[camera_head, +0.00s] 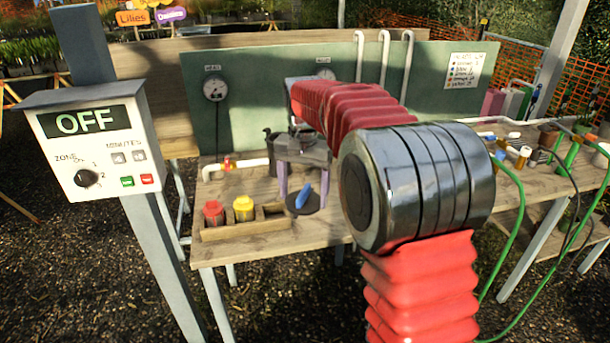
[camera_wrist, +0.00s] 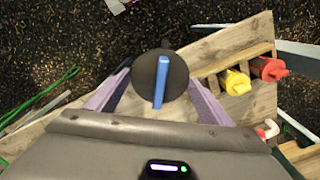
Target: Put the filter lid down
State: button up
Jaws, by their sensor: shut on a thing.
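The filter lid is a dark round disc (camera_head: 291,209) with a blue bar handle (camera_head: 303,195) on top. It is level near the front edge of the wooden bench. My gripper (camera_head: 303,199) has purple fingers, one on each side of the lid, and is shut on it. I cannot tell whether the lid's underside touches the bench.
A wooden rack (camera_head: 232,231) to the left holds a red-capped filter (camera_head: 213,213) and a yellow one (camera_head: 244,208), with empty slots beside them. A white pipe (camera_head: 240,163) with a red valve lies behind. A control box reading OFF (camera_head: 92,140) stands at left.

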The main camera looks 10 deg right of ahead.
jog(key=s+f+n, duration=0.1)
jog(key=f+n, duration=0.1)
jog(key=f, duration=0.3)
jog(key=s+f+n, duration=0.1)
jog(key=f+n, duration=0.1)
jog(key=f, duration=0.3)
jog(key=s+f+n, duration=0.2)
jog(key=f, duration=0.3)
jog(key=shift+n, duration=0.4)
